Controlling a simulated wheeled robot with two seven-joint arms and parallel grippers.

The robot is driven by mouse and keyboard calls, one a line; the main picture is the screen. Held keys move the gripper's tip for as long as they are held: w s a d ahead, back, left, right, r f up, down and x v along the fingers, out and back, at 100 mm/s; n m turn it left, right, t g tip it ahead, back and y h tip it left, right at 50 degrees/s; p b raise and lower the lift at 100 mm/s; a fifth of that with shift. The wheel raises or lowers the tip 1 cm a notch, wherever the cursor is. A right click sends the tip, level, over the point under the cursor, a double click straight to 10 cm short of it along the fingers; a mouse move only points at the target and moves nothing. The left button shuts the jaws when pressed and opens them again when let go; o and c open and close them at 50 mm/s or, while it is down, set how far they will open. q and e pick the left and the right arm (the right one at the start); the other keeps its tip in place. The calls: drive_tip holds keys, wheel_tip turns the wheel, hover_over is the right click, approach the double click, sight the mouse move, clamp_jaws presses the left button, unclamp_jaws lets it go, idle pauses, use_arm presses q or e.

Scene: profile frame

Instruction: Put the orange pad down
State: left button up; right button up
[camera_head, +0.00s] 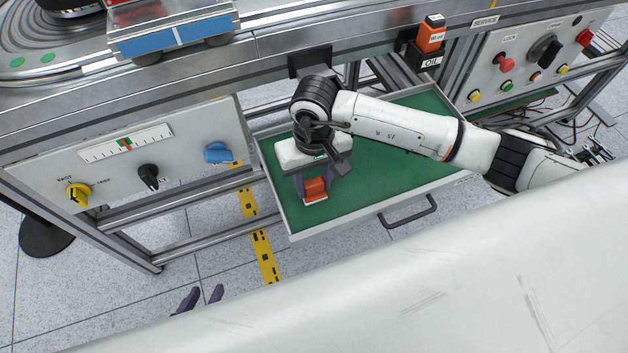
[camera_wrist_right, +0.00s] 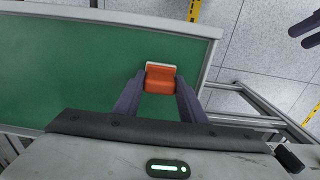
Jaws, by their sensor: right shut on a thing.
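The orange pad (camera_head: 315,187) is a small orange block with a pale edge or base. It is between the fingers of my right gripper (camera_head: 313,186), which is shut on it. It also shows in the right wrist view (camera_wrist_right: 160,80), between the two dark fingertips. The pad is over the green-floored open drawer (camera_head: 385,165), near its left front corner. I cannot tell whether it touches the drawer floor. My left gripper (camera_head: 203,296) shows only as two dark fingertips with a gap between them, low at the left, apart from the drawer and empty.
An orange container (camera_head: 431,36) sits in a holder marked OIL on the frame rail. Panels with knobs stand left (camera_head: 140,165) and right (camera_head: 530,55) of the drawer. The drawer's front handle (camera_head: 408,213) sticks out. The rest of the green drawer floor is clear.

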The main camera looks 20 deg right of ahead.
sight(314, 183)
drive_tip(key=o, duration=1)
drive_tip(key=shift+s+f, duration=0.1)
drive_tip(key=shift+c, duration=0.2)
wheel_tip(314, 183, up, 12)
